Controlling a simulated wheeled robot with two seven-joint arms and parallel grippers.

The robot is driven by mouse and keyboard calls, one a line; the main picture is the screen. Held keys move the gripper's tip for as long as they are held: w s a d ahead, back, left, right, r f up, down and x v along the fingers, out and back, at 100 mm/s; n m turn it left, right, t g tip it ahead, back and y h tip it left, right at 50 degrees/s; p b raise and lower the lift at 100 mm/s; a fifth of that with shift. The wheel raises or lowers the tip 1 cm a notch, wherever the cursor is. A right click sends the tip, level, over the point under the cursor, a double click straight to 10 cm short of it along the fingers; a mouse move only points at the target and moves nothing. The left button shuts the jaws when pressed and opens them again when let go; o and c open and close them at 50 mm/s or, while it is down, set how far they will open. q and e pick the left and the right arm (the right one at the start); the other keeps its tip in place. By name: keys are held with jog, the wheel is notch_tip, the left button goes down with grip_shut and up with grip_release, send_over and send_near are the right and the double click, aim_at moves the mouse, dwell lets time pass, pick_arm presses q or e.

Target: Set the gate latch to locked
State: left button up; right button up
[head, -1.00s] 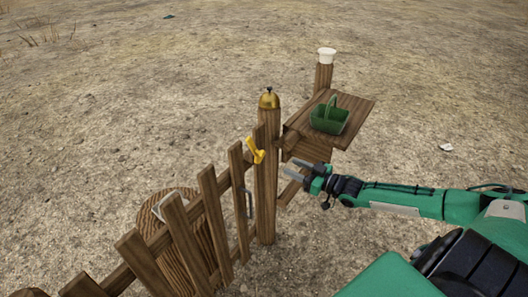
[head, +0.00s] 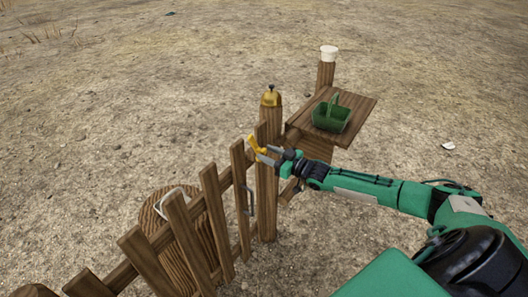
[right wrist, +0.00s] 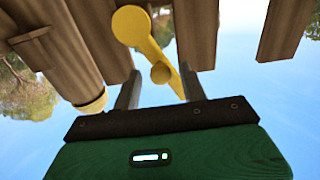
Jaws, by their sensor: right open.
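The yellow gate latch (head: 257,146) sits near the top of the wooden gate (head: 240,195), beside the gate post (head: 267,180). It is tilted in the head view. In the right wrist view the latch (right wrist: 146,42) has a round pivot end, an arm and a round knob, and it lies between my fingers. My right gripper (head: 268,155) is open at the latch, with its fingers on either side; I cannot tell whether they touch it. In the right wrist view the gripper (right wrist: 158,90) also shows open. My left gripper is not in view.
A brass bell (head: 271,97) tops the post close to my right gripper. A grey handle (head: 249,200) is on the gate. A round wooden piece (head: 160,222) stands behind the gate.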

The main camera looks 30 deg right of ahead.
aim_at(260, 150)
jog(key=shift+x, duration=0.75)
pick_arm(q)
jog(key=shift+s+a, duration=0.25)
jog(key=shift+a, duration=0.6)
pick_arm(e)
jog(key=shift+w+a, duration=0.15)
jog(key=shift+w, duration=0.15)
grip_shut()
jog(key=shift+f, duration=0.1)
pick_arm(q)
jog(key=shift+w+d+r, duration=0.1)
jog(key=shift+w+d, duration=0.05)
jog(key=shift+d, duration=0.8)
